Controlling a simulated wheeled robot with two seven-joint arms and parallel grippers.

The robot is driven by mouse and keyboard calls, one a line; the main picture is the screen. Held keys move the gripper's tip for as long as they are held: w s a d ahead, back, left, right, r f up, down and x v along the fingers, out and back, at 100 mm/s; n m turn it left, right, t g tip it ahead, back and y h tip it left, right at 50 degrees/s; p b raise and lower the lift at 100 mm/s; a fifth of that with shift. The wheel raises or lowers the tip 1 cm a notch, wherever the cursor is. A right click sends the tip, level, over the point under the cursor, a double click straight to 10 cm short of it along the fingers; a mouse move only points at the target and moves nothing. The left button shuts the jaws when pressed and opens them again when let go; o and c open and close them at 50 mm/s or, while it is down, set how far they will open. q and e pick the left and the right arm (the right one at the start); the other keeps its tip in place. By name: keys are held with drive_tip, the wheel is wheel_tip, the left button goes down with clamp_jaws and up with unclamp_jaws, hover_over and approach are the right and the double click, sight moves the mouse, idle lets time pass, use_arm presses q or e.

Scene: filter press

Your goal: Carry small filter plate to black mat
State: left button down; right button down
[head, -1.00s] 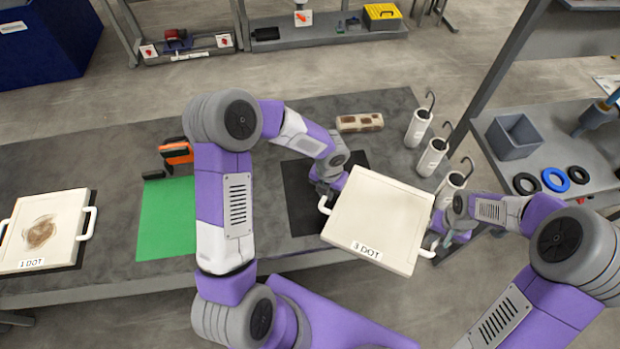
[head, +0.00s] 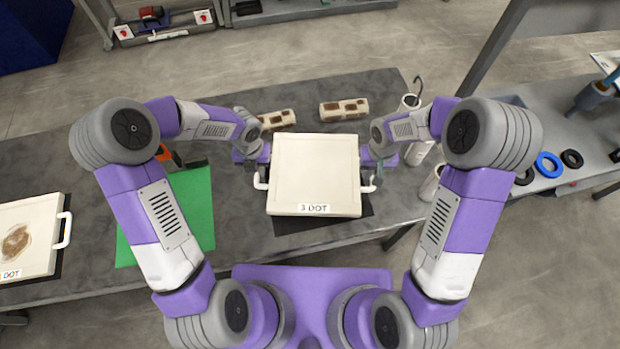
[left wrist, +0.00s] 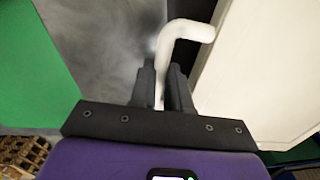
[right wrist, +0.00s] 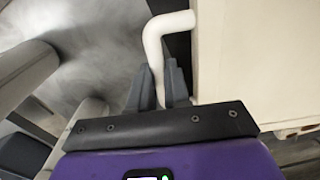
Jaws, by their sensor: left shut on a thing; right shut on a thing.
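The small filter plate (head: 313,168), cream and square with a "3 DOT" label, is level in front of me in the head view. The black mat (head: 322,222) shows only past its lower and right edges; the rest is hidden beneath. I cannot tell whether the plate touches it. My left gripper (head: 260,176) is shut on the plate's left white handle, also seen in the left wrist view (left wrist: 175,50). My right gripper (head: 371,177) is shut on the right handle, also seen in the right wrist view (right wrist: 155,45).
A green mat (head: 190,215) lies left on the grey table. Another stained plate (head: 25,250) with a handle sits at the far left. Two brown-and-white blocks (head: 344,109) lie behind the plate.

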sight(261, 181)
drive_tip(key=shift+d, duration=0.1)
